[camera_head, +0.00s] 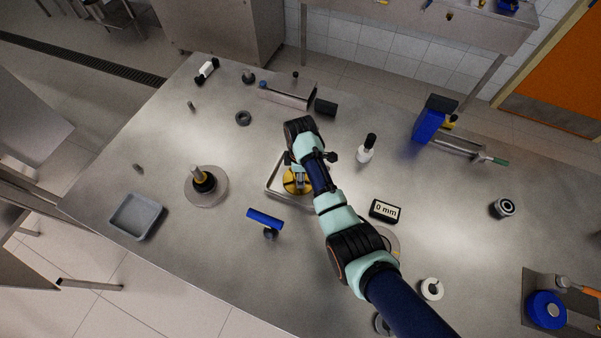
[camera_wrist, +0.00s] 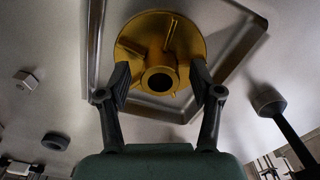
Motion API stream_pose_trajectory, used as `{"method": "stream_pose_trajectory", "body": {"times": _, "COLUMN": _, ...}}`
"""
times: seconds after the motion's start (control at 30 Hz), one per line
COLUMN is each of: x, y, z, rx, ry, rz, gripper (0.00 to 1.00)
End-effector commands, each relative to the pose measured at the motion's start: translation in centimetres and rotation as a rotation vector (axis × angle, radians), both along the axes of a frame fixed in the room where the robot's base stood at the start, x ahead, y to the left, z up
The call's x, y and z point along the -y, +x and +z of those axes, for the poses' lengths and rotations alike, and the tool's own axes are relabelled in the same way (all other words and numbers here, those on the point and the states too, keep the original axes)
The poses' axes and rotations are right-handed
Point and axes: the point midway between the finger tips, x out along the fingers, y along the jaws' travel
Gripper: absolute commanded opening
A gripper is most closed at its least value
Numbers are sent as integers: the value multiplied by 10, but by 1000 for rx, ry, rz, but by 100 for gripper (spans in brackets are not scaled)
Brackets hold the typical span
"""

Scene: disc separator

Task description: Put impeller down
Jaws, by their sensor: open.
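The impeller is a yellow-gold disc with thin vanes and a central hub with a hole. In the wrist view the impeller (camera_wrist: 160,45) lies in a shallow metal tray (camera_wrist: 97,60). My gripper (camera_wrist: 160,78) is open, its two dark fingers on either side of the hub; I cannot tell whether they touch it. In the head view the impeller (camera_head: 292,185) shows only in part, as my arm covers much of it. The tray (camera_head: 272,176) also shows there, partly hidden by my arm.
A black-handled spindle on a round base (camera_head: 222,190) and a grey bin (camera_head: 137,216) stand left. A blue-handled tool (camera_head: 265,217) lies close to the tray.

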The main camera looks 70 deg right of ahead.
Motion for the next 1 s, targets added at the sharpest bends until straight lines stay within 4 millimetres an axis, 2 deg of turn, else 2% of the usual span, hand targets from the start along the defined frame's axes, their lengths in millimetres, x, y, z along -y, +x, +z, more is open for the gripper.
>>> {"method": "stream_pose_trajectory", "body": {"times": 0.17, "x": 1, "y": 1, "z": 28, "rx": 3, "ry": -3, "rz": 0, "gripper": 65}}
{"method": "stream_pose_trajectory", "body": {"times": 0.4, "x": 1, "y": 1, "z": 88, "rx": 3, "ry": -3, "rz": 0, "gripper": 65}}
{"method": "stream_pose_trajectory", "body": {"times": 0.53, "x": 1, "y": 1, "z": 111, "rx": 2, "ry": -2, "rz": 0, "gripper": 65}}
{"method": "stream_pose_trajectory", "body": {"times": 0.7, "x": 0, "y": 0, "z": 123, "rx": 0, "ry": -1, "rz": 0, "gripper": 65}}
{"method": "stream_pose_trajectory", "body": {"times": 1.0, "x": 0, "y": 0, "z": 123, "rx": 0, "ry": 0, "rz": 0, "gripper": 65}}
